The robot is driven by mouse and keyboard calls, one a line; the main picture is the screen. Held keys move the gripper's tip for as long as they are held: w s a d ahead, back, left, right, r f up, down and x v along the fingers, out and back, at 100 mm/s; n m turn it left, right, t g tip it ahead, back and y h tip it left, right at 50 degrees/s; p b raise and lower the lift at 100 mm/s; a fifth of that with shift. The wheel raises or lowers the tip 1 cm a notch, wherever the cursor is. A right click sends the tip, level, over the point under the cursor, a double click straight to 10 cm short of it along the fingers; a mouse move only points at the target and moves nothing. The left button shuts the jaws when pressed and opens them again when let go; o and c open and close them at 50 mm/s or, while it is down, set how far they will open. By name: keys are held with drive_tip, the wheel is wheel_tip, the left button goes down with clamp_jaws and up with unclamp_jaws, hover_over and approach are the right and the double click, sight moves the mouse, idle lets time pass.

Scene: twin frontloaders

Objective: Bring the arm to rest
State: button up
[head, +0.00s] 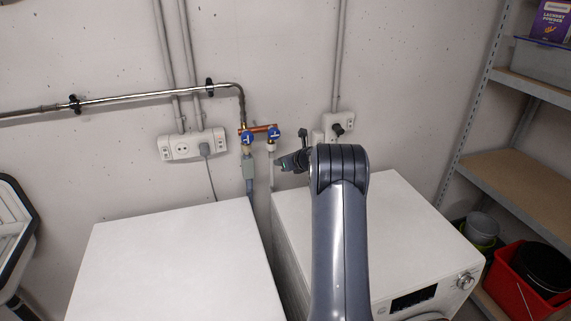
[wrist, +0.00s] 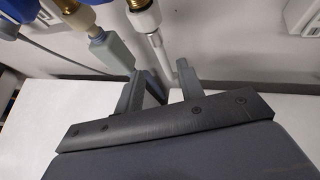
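My gripper (head: 292,161) is at the end of my dark grey arm, raised above the back of the right-hand white machine (head: 400,210), near the wall taps. In the wrist view my gripper (wrist: 161,72) has its two fingers apart with nothing held between them. A white hose (wrist: 155,45) shows beyond and between the fingers; I cannot tell how close it is. My arm hides part of the right machine's top and front.
A second white machine (head: 175,265) stands at left, with a narrow gap between. Blue-handled taps (head: 248,137) and sockets (head: 190,145) are on the wall. Metal shelves (head: 520,180) stand at right, with a red bucket (head: 510,290) low down. Both visible machine tops look clear.

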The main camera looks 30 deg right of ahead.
drive_tip(key=shift+s+r, duration=0.1)
drive_tip(key=shift+s, duration=0.1)
idle(0.5)
drive_tip(key=shift+p+x, duration=2.15)
drive_tip(key=shift+x, duration=3.25)
drive_tip(key=shift+s, duration=0.1)
